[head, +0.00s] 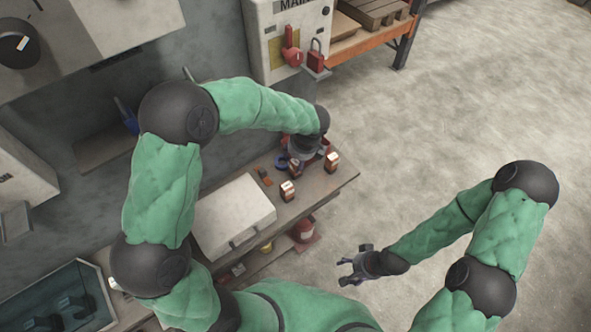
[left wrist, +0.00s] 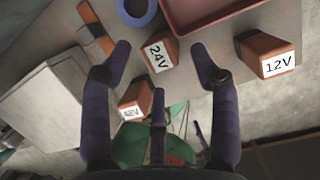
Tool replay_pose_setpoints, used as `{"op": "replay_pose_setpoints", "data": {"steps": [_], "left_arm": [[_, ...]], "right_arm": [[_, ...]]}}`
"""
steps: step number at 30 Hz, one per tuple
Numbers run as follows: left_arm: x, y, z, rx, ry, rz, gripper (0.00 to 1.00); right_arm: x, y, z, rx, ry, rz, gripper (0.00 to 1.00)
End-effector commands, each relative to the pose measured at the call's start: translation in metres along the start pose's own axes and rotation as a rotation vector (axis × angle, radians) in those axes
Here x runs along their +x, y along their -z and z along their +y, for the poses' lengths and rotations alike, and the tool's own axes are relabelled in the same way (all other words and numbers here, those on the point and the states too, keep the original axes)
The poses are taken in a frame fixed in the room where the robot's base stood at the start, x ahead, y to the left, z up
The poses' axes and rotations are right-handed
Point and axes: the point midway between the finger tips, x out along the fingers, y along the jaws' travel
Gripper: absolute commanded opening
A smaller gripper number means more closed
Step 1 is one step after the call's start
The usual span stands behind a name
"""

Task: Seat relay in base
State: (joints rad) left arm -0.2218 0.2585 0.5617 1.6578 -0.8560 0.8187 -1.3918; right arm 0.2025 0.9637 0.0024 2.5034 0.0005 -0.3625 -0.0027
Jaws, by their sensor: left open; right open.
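Three brown block-shaped relays stand on the bench. The one labelled 24V (left wrist: 160,54) is between the spread fingertips of my open left gripper (left wrist: 163,62); no contact shows. The 12V relay (left wrist: 268,55) is to the right, outside the fingers. A third relay (left wrist: 133,103) is at lower left, its label hard to read. In the head view my left gripper (head: 305,150) is over the bench's far end, partly hiding a relay (head: 295,168). Two others (head: 288,191) (head: 332,162) stand clear. I cannot identify the base. My right gripper (head: 357,264) is open and empty, away from the bench.
A red tray (left wrist: 215,22) and a blue ring (left wrist: 138,10) lie beyond the 24V relay. An orange-and-grey item (left wrist: 97,30) is at upper left. A large pale box (head: 235,212) covers much of the bench. A wall cabinet with padlocks (head: 285,40) rises behind. Open floor lies right.

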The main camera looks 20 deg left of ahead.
Motion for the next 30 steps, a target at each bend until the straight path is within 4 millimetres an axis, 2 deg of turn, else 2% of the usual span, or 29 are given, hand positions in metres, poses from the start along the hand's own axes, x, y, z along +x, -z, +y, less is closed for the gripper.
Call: {"op": "replay_pose_setpoints", "data": {"steps": [1, 4, 12, 18, 19, 30], "left_arm": [[0.012, 0.001, 0.001, -0.001, -0.002, 0.001, 0.61], [0.022, 0.0, 0.0, -0.001, -0.001, 0.0, 0.61], [0.024, -0.001, 0.0, -0.001, 0.001, -0.001, 0.61], [0.024, -0.001, 0.0, -0.001, 0.002, -0.001, 0.05], [0.024, -0.001, -0.001, -0.001, 0.002, -0.001, 0.0], [0.021, -0.001, -0.002, 0.0, 0.008, -0.001, 0.0]], "right_arm": [[0.006, 0.0, 0.002, 0.0, 0.0, 0.0, 0.65], [0.009, 0.0, 0.003, 0.0, 0.0, 0.0, 0.65], [0.009, 0.0, 0.003, 0.0, 0.0, 0.0, 0.65], [0.009, 0.0, 0.003, 0.0, 0.0, 0.0, 0.65], [0.009, 0.0, 0.003, 0.0, 0.0, 0.0, 0.65], [0.008, 0.0, 0.003, 0.0, 0.0, 0.0, 0.65]]}}
